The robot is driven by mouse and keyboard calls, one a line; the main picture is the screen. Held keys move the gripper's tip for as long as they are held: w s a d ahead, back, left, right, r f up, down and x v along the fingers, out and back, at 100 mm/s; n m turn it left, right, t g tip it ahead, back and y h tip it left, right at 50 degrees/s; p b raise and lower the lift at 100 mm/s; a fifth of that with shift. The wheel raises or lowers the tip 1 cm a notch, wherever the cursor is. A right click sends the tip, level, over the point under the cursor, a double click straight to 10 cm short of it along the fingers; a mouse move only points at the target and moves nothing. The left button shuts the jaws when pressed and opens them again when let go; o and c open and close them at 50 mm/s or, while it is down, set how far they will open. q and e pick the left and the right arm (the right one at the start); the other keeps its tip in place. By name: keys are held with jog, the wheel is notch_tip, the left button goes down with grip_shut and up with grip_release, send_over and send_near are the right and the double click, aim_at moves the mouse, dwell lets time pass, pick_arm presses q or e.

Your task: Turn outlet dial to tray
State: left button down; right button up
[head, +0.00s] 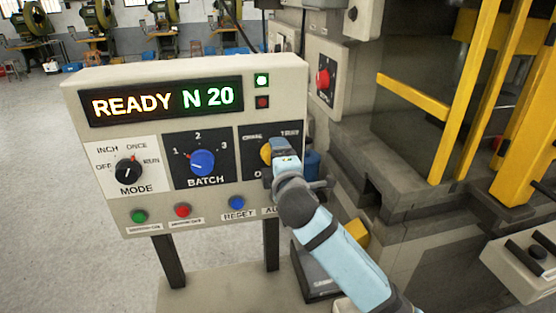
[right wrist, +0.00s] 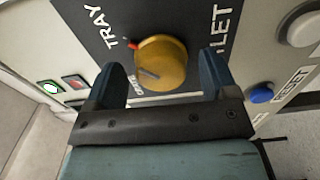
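The yellow outlet dial (head: 265,153) is at the right of the control panel (head: 70,170), partly hidden by my right gripper (head: 277,163). In the right wrist view the dial (right wrist: 165,60) lies between the two dark fingers of my right gripper (right wrist: 160,64). The fingers are open, with a gap showing on each side of the dial. A red mark (right wrist: 133,44) at the dial's edge is beside the end of the TRAY label (right wrist: 99,25). A second label (right wrist: 133,85) by the left finger is hard to read. My left gripper is not in view.
The panel has a black mode knob (head: 128,171), a blue batch knob (head: 203,163) and a blue reset button (head: 237,203). Its display (head: 162,101) reads READY N 20. A press with yellow guards (head: 470,90) stands right of the panel, close to my right arm.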

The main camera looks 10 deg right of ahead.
jog(key=shift+s, duration=0.1)
jog(key=s+b, duration=0.2)
jog(key=s, duration=1.1)
jog(key=shift+s, duration=0.3)
